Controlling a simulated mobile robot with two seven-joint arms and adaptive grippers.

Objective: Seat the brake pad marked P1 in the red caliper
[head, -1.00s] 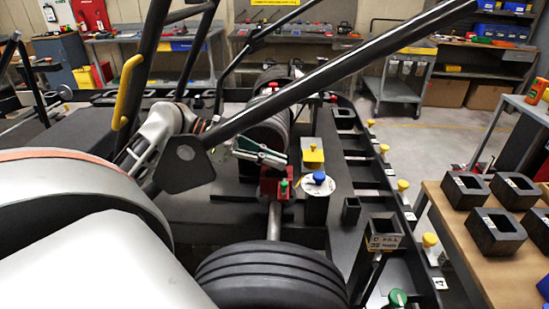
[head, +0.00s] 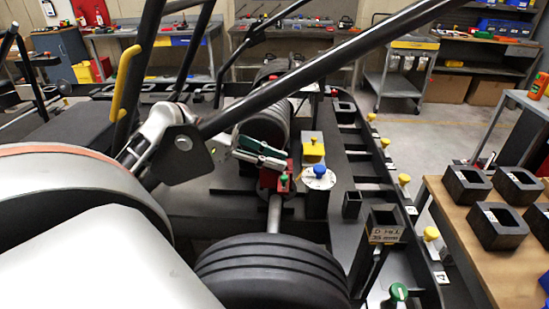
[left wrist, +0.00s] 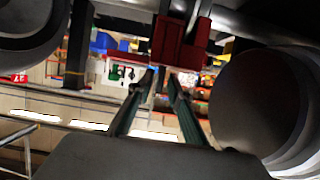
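The red caliper (head: 268,180) stands near the middle of the head view, at the far end of a grey shaft, with a green knob (head: 283,180) at its right. My left gripper (head: 286,156), with green fingers, is just above and behind it. In the left wrist view the two fingertips (left wrist: 161,76) stand apart with a gap between them, just below the red caliper (left wrist: 181,42). I see no pad between the fingers. I cannot make out the P1 mark. My right gripper is not in view.
A yellow block (head: 312,155) and a white disc with a blue knob (head: 319,172) stand right of the caliper. A dark bar (head: 340,62) crosses above. Black square holders (head: 496,228) sit on the wooden bench at right.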

